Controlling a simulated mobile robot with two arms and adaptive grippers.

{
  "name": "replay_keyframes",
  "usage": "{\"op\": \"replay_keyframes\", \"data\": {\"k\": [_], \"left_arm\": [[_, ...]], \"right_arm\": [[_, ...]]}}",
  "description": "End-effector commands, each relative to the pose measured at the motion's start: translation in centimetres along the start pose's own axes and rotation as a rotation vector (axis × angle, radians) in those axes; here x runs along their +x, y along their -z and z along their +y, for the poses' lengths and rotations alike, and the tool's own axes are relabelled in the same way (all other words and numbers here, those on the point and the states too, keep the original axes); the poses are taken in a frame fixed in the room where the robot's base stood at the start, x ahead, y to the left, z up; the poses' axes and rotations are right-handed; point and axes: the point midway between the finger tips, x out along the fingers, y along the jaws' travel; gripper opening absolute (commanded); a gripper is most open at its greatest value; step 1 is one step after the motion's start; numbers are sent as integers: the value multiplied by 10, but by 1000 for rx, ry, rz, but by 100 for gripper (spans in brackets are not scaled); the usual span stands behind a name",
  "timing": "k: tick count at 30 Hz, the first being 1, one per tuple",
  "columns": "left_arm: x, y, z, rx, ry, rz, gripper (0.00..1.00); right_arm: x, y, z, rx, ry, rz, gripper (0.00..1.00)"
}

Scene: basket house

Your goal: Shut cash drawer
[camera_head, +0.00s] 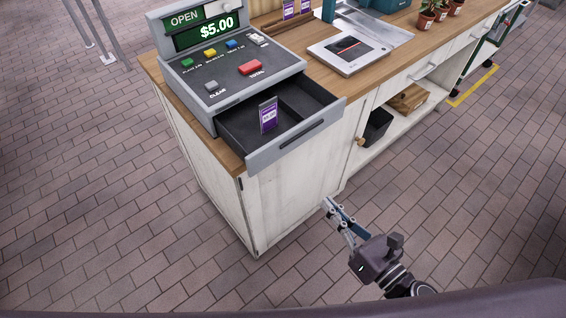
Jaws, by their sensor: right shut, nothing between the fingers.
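The grey cash register (225,68) stands on the wooden counter top, with a display reading OPEN and $5.00. Its cash drawer (303,143) is pulled out toward the front and overhangs the counter edge. A purple and white card (268,116) stands upright in the drawer. My right gripper (331,207) is shut and empty, in front of the white cabinet, below and apart from the drawer front. My left gripper is not in view.
A flat scale-like device (348,50) sits on the counter right of the register. Small potted plants (427,18) stand farther right. A black bin (377,127) is on the open shelf below. The brick floor in front is clear.

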Motion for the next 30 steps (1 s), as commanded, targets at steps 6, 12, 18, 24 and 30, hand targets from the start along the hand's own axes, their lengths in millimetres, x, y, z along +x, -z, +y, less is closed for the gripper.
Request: {"op": "replay_keyframes", "data": {"k": [6,12,18,24,30], "left_arm": [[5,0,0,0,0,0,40],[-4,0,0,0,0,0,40],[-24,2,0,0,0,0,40],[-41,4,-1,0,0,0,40],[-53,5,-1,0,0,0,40]], "right_arm": [[-6,-40,44,-350,-110,-40,0],[6,-47,50,-386,-119,-46,0],[43,-51,55,-383,-118,-48,0],[86,-51,60,-379,-117,-47,0],[117,-50,64,-379,-117,-46,0]]}}
